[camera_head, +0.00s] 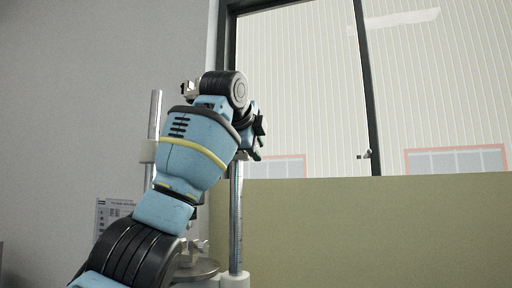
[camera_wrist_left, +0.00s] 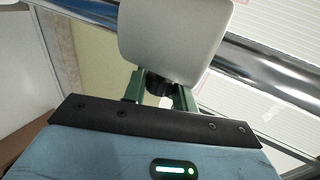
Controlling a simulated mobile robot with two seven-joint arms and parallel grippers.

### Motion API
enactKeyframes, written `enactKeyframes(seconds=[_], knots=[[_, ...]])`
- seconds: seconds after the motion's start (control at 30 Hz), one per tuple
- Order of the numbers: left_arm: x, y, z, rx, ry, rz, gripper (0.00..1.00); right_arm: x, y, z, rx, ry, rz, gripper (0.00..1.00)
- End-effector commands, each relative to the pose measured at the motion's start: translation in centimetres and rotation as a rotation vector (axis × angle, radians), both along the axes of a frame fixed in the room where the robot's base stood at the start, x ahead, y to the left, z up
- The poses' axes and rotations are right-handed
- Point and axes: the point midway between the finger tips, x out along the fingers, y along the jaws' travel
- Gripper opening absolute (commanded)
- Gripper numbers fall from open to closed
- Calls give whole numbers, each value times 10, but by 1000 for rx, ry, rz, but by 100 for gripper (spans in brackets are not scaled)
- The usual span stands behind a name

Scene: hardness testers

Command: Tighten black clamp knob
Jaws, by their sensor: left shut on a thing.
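The black clamp knob (camera_wrist_left: 156,84) shows in the left wrist view, just below a pale grey block (camera_wrist_left: 175,38) of the tester. My left gripper (camera_wrist_left: 164,88) has its two green fingers on either side of the knob and is shut on it. The block hides the far part of the knob and the contact is partly in shadow. In the head view my left arm covers most of the tester, and only a green bit of the left gripper (camera_head: 256,156) shows beside the threaded column (camera_head: 236,222). The knob is hidden there. My right gripper is not in view.
A second metal post (camera_head: 154,112) of the tester stands left of my arm. The tester's round plate (camera_head: 202,270) is low beside the arm. A printed sheet (camera_head: 112,212) is behind at left. A window (camera_head: 300,85) and an olive panel (camera_head: 380,230) fill the right background.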

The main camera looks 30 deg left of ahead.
Motion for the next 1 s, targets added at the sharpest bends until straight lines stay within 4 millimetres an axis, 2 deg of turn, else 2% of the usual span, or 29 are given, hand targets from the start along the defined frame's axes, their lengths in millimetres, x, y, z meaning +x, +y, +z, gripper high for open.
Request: enactKeyframes(seconds=[0.77,0.8,0.93,1.0], knots=[[1,1,-1,-13,63,4,5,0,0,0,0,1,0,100],[1,1,-1,-13,63,4,30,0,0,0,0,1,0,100],[1,1,-1,-14,63,3,47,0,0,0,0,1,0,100],[1,1,-1,-14,63,3,49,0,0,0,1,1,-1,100]])
